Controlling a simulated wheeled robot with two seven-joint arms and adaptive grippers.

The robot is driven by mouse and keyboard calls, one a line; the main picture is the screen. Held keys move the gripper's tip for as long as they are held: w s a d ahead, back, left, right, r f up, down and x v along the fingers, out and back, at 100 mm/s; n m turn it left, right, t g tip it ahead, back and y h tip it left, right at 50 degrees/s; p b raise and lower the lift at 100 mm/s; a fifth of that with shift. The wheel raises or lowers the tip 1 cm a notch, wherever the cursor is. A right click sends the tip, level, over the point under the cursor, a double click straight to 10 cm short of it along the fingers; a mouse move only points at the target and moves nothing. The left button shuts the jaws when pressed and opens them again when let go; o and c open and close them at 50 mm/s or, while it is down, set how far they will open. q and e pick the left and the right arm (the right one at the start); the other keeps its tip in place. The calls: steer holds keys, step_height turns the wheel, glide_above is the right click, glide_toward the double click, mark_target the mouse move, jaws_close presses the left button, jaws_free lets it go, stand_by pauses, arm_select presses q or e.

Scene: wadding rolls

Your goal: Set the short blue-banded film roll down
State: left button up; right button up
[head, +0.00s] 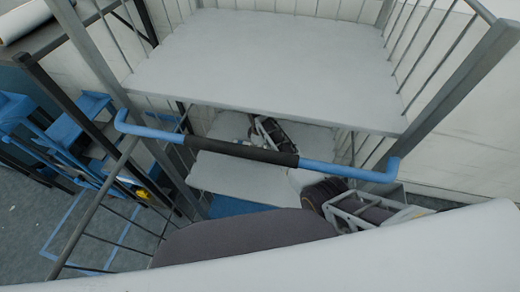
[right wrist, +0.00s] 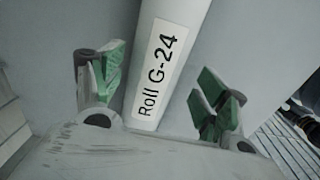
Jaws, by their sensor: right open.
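My right gripper (right wrist: 162,68) shows in the right wrist view with its two green-padded fingers spread apart, open. A white roll (right wrist: 175,30) labelled "Roll G-24" lies between and beyond the fingers, with a visible gap on each side. No blue band shows on the part of it in view, so I cannot tell whether it is the short blue-banded roll. My left gripper is not recognisable in any view.
A grey-framed cart with a wide upper shelf (head: 265,60) and a lower shelf (head: 235,175) fills the head view. Its blue handle (head: 335,170) with a black grip crosses in front. Blue stands (head: 90,105) are at left. A white roll (head: 25,18) lies at the top left.

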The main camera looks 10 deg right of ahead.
step_height(320, 180, up, 11)
steer(key=p, duration=0.1)
steer(key=shift+s, duration=0.25)
stand_by(0.3)
steer(key=shift+f, duration=0.1)
stand_by(0.7)
